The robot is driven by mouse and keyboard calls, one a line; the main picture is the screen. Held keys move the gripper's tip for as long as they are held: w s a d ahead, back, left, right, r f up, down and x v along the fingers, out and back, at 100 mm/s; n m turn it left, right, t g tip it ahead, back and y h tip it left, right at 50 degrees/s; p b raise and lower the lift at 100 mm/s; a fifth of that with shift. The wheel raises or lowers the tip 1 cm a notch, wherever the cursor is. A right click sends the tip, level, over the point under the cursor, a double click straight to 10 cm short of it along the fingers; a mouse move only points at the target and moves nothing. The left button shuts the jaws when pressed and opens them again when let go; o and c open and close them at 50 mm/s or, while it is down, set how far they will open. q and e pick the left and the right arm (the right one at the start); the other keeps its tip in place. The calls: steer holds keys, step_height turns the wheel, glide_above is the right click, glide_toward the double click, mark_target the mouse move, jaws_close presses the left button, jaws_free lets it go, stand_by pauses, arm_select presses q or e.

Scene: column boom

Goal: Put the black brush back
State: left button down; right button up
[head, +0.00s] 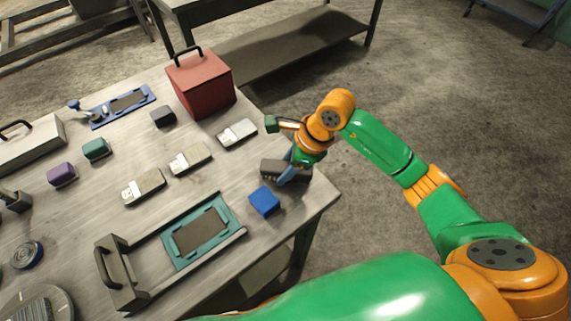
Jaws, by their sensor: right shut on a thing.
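My right gripper (289,158) reaches over the table's right side and is shut on a dark, oblong thing with small pale spots along its lower edge, which I take to be the black brush (270,169). The fingers partly cover it, and I cannot tell whether it touches the tabletop. A smaller black block (163,117) lies farther back on the table. My left gripper is not in view.
The table (216,180) holds a blue block (264,202), a teal-framed tray (236,207), several grey-and-white pieces (190,158), purple (62,174) and teal (96,149) blocks. A red box (202,85) stands at the back. The table's right edge is close to the gripper.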

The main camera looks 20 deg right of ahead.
steer(key=shift+f, duration=0.2)
steer(key=o, duration=1.2)
steer(key=shift+r, duration=0.1)
steer(key=v, duration=1.2)
steer(key=shift+b, duration=0.4)
